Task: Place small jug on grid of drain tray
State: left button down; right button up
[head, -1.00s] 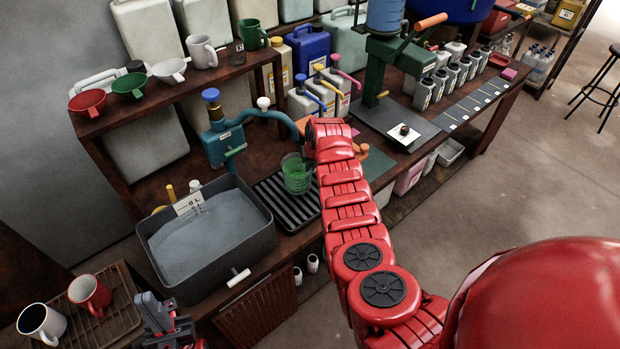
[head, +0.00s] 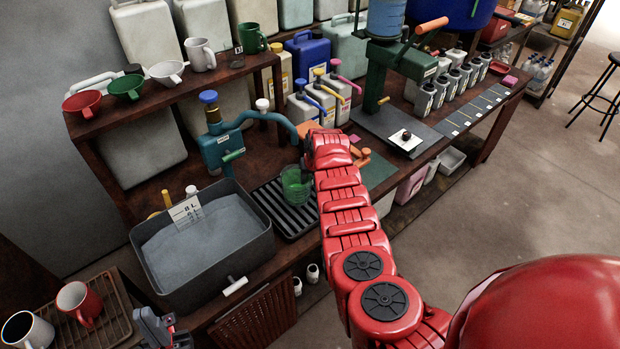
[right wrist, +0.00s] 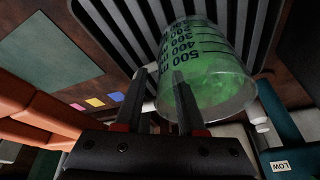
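The small jug (head: 296,186) is clear with green liquid inside. In the head view it is at the drain tray (head: 264,200), over the back right part of the dark slatted grid. The right wrist view shows the jug (right wrist: 208,75) with its volume marks and the grid slats behind its base. I cannot tell whether the base touches them. My right gripper (right wrist: 160,85) is at the jug's side, one finger overlapping its wall; it appears shut on the jug, though the grip point is hidden. My left gripper (head: 168,330) is at the bottom edge, partly cut off; its fingers are unclear.
A teal tap pump (head: 222,150) stands behind the tray, its spout arching close to my right gripper. A grey vat (head: 262,245) is left of the tray. Several bottles and a green press (head: 375,75) stand further back. A rack with mugs (head: 115,320) is at lower left.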

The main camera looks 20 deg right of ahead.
jog(key=shift+r, duration=0.2)
jog(key=shift+v, duration=0.85)
jog(key=b+v, duration=0.1)
jog(key=v, duration=0.9)
jog(key=shift+b, duration=0.4)
jog(key=shift+s, duration=0.15)
